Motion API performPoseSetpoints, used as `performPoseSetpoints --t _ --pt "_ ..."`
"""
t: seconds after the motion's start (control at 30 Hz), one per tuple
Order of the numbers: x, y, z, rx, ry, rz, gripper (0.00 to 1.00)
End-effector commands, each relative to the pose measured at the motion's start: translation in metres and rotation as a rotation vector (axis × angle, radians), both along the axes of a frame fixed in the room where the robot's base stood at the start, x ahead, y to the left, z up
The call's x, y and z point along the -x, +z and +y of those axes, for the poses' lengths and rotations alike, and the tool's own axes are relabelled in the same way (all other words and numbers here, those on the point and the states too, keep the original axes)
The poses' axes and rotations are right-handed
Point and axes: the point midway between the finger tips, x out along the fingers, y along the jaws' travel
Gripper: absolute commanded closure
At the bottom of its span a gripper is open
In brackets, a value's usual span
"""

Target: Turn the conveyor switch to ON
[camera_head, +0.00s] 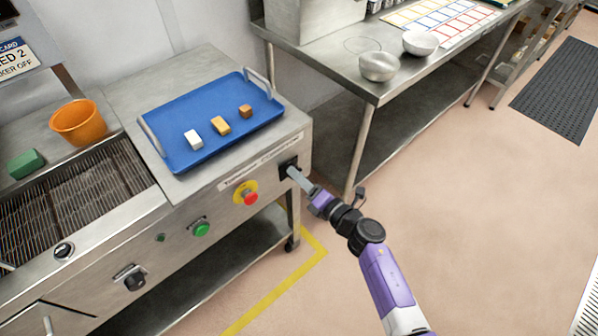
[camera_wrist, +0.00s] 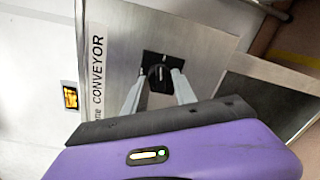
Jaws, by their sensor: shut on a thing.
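The conveyor switch is a black rotary knob on a dark square plate (camera_head: 286,165) at the right end of the machine's steel front panel. In the wrist view, the knob (camera_wrist: 159,77) sits between my two pale fingers, next to a label reading "CONVEYOR" (camera_wrist: 97,70). My gripper (camera_head: 292,173) reaches the switch from the right and is shut on the knob; its fingertips (camera_wrist: 159,74) lie on either side of it. The fingers hide part of the plate in the head view. I cannot tell which position the knob points to.
A red button on a yellow surround (camera_head: 249,197) and a green button (camera_head: 201,229) are left of the switch. A blue tray (camera_head: 255,121) with three small blocks lies on top. A steel table (camera_head: 371,85) stands behind at right; open floor is to the right.

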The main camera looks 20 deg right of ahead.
Motion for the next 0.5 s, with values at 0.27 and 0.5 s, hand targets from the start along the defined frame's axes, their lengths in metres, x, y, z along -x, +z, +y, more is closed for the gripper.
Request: performPoseSetpoints --t 0.27,0.5 --pt "0.0000 0.0013 -0.0013 -0.175 -0.002 0.058 1.00" --pt "-0.0001 0.0001 -0.0013 -0.257 -0.002 0.085 1.00"
